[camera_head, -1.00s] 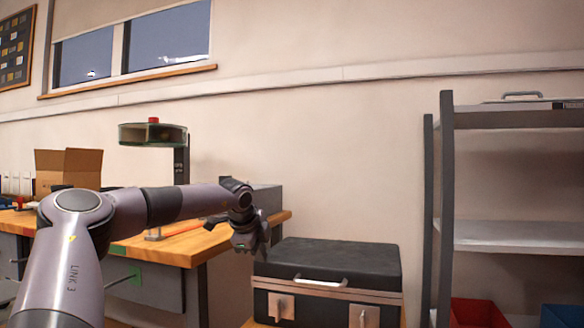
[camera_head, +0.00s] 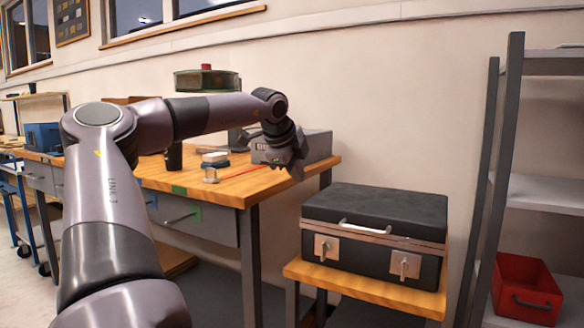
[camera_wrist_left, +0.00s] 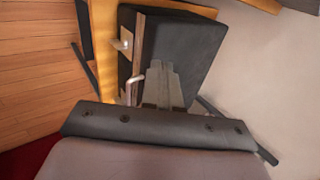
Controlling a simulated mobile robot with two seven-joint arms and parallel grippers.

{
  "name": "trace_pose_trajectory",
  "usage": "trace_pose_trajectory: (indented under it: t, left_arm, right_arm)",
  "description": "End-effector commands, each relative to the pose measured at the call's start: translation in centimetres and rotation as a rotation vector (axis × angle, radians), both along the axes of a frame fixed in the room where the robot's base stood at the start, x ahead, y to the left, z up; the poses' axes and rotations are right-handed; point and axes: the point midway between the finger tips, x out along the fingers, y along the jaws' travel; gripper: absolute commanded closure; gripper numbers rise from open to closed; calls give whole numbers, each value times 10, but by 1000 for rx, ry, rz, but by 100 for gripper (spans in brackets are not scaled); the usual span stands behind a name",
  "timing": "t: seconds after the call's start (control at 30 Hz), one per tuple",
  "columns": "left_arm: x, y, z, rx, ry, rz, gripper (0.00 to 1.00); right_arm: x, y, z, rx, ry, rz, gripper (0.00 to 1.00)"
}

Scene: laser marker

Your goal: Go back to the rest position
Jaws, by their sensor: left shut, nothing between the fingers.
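My left gripper (camera_head: 294,168) hangs at the end of my raised, bent left arm, in front of the workbench's right end. It is shut and empty. In the left wrist view my left gripper (camera_wrist_left: 160,70) shows its closed fingers together, with the black case (camera_wrist_left: 185,45) beyond them. In the head view the black case (camera_head: 372,213) stands to the right of and below the gripper, apart from it. My right gripper is not in view.
The wooden workbench (camera_head: 245,188) carries a grey box (camera_head: 305,146) and a lamp-like device with a red top (camera_head: 206,78). The case rests on a low wooden stand (camera_head: 365,290). A grey shelf rack (camera_head: 490,200) with a red bin (camera_head: 527,288) stands at right. A blue box (camera_head: 42,136) is at far left.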

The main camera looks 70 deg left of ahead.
Motion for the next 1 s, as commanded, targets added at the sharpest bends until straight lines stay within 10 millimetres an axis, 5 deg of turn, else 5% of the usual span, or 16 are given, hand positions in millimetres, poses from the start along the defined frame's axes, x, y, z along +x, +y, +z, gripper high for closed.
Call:
trace_pose_trajectory:
  t: [0.3, 0.63, 0.77, 1.0]
  left_arm:
    - [-19, -16, 15, 0, 0, 1, 100]
    - [-10, -22, 5, -18, 0, -36, 100]
    - [25, -49, -38, -94, -4, -181, 100]
    - [101, -161, -154, -356, -115, -568, 100]
  right_arm:
    - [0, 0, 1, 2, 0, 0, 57]
    - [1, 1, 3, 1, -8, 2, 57]
    - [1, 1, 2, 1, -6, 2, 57]
    - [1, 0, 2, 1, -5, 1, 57]
